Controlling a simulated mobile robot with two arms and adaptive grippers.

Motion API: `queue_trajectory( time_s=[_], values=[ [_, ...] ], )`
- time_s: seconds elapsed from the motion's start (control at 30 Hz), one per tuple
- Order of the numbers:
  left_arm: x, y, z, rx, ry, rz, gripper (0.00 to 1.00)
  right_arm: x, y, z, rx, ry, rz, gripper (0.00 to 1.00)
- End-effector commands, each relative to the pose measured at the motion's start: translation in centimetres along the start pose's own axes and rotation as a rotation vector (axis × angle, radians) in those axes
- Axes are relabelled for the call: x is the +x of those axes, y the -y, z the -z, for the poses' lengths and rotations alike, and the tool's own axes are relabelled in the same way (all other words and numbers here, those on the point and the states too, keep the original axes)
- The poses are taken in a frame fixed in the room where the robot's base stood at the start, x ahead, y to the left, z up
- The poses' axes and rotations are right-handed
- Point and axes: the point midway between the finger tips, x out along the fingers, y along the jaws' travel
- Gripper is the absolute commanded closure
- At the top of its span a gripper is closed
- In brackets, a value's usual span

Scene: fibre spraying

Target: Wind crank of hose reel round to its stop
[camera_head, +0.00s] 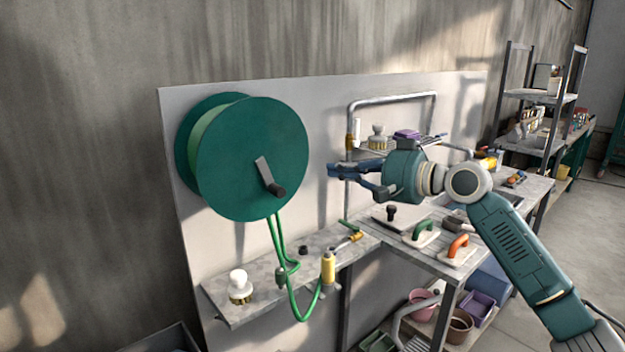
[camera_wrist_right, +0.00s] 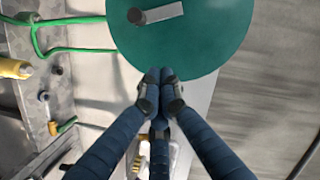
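The hose reel (camera_head: 240,140) is a large dark green drum on a pale panel. Its crank has a grey arm (camera_head: 263,170) slanting down to the right, with a dark handle (camera_head: 277,190) at its lower end. My right gripper (camera_head: 331,171) is to the right of the reel, its fingers pointing left, apart from the crank. In the right wrist view the gripper's fingertips (camera_wrist_right: 160,77) meet with nothing visible between them, at the edge of the reel disc (camera_wrist_right: 190,45). The crank handle (camera_wrist_right: 136,15) shows near the top. My left gripper is out of view.
A green hose (camera_head: 289,275) hangs below the reel over a narrow shelf (camera_head: 222,292) with a yellow-handled nozzle (camera_head: 328,267) and a white-topped brush (camera_head: 239,286). A workbench (camera_head: 395,245) with orange- and green-handled trowels stands under my right arm. Space between gripper and reel looks clear.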

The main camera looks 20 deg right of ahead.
Motion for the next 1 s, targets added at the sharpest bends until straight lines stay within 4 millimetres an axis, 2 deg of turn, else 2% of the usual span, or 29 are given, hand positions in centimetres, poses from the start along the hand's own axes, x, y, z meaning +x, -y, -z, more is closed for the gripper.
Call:
queue_trajectory(
  time_s=[0.17, 0.5, 0.7, 1.0],
  values=[
    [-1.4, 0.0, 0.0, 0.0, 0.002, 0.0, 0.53, 2.8, 0.4, 0.2, 0.003, 0.0, 0.002, 1.0],
    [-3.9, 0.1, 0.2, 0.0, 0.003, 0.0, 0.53, 9.9, 0.2, -0.1, 0.001, 0.001, -0.001, 1.0],
    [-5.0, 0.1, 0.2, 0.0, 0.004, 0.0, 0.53, 10.2, 0.0, -2.9, -0.001, 0.0, -0.003, 1.0],
    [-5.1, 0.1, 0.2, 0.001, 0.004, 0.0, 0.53, 10.5, -0.1, -3.9, -0.001, -0.002, -0.002, 1.0]
  ],
)
